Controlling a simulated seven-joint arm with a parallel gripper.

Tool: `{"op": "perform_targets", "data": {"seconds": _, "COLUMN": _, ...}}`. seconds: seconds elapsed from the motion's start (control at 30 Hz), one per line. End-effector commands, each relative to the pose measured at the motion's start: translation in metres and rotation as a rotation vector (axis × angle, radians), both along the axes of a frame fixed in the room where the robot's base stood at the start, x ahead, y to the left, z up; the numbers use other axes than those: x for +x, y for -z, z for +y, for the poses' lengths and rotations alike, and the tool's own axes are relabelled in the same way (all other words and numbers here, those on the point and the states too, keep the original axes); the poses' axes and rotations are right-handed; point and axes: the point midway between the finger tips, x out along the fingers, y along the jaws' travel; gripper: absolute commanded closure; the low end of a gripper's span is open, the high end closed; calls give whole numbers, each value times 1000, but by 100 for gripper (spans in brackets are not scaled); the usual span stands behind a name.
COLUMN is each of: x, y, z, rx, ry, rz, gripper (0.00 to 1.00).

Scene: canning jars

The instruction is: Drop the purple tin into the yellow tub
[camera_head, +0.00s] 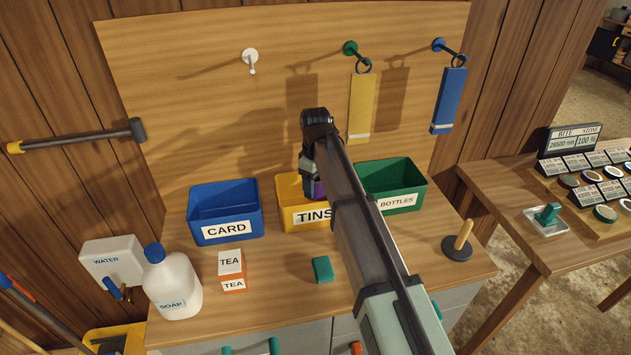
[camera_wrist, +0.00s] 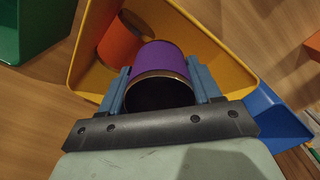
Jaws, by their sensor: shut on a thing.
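The purple tin (camera_wrist: 163,60) is between the fingers of my gripper (camera_wrist: 159,88) in the wrist view, with its dark open-looking end toward the camera. My gripper is shut on it. In the head view, a small patch of the purple tin (camera_head: 319,190) shows beside my gripper (camera_head: 309,186); my arm hides the rest. The yellow tub (camera_head: 291,215), labelled TINS, stands behind my arm. In the wrist view the tin is over the opening of the yellow tub (camera_wrist: 225,62). I cannot tell how far it is below the rim. An orange tin (camera_wrist: 118,45) lies inside the tub.
A blue CARD tub (camera_head: 225,236) stands left of the yellow tub, and a green BOTTLES tub (camera_head: 413,202) stands right. A tea box (camera_head: 231,270), soap bottle (camera_head: 172,284) and green block (camera_head: 322,269) are in front. Hanging strips (camera_head: 361,105) are on the back board.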

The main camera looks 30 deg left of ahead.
Motion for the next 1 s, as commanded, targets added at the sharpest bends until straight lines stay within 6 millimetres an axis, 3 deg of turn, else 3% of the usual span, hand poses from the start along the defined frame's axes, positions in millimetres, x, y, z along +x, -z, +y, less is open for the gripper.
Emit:
{"op": "perform_targets", "data": {"seconds": 0.03, "x": 0, "y": 0, "z": 0, "rx": 0, "ry": 0, "rz": 0, "gripper": 67}}
{"op": "perform_targets", "data": {"seconds": 0.07, "x": 0, "y": 0, "z": 0, "rx": 0, "ry": 0, "rz": 0, "gripper": 36}}
{"op": "perform_targets", "data": {"seconds": 0.37, "x": 0, "y": 0, "z": 0, "rx": 0, "ry": 0, "rz": 0, "gripper": 7}}
{"op": "perform_targets", "data": {"seconds": 0.73, "x": 0, "y": -6, "z": 0, "rx": 1, "ry": 0, "rz": -1, "gripper": 7}}
{"op": "perform_targets", "data": {"seconds": 1.0, "x": 1, "y": -48, "z": 1, "rx": 2, "ry": 0, "rz": -2, "gripper": 7}}
